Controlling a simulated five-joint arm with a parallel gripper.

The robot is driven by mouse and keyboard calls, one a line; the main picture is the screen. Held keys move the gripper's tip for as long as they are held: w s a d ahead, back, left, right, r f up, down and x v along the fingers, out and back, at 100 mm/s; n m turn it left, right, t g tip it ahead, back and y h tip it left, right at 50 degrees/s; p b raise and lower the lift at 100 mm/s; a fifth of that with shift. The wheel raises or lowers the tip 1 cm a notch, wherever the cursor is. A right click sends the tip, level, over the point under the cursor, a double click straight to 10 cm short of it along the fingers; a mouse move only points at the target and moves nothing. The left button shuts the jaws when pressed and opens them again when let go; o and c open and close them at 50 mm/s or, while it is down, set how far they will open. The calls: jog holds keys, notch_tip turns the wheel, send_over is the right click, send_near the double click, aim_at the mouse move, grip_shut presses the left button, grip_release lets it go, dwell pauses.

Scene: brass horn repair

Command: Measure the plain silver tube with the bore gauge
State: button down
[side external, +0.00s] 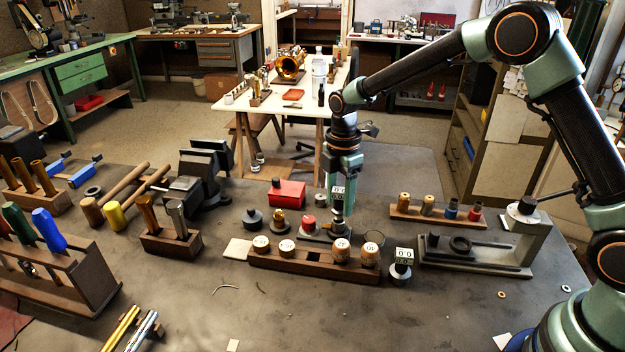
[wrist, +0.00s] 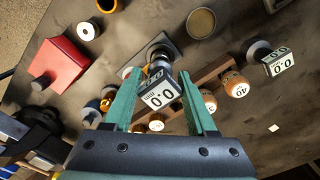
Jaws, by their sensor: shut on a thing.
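My gripper (side external: 340,180) is shut on a bore gauge (wrist: 161,93), a dark-stemmed tool with a white box display reading 0.0. In the wrist view, the green fingers of my gripper (wrist: 160,95) stand on either side of it. The gauge (side external: 338,194) hangs upright above a small dark stand behind the wooden rack; I cannot tell if its lower end touches. A shiny silver tube (side external: 142,331) lies beside a brass tube (side external: 121,329) at the front left. A silver piece (side external: 178,218) also stands in a small wooden block; I cannot tell which is the plain tube.
A wooden rack (side external: 312,262) with numbered round pieces stands in front of my gripper. A second display gauge (side external: 402,264) stands right of it. A red box (side external: 287,193) and a vise (side external: 203,183) are to the left. The front middle of the bench is mostly clear.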

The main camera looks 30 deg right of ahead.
jog(key=shift+f, duration=1.25)
grip_release()
jog(key=shift+r, duration=3.5)
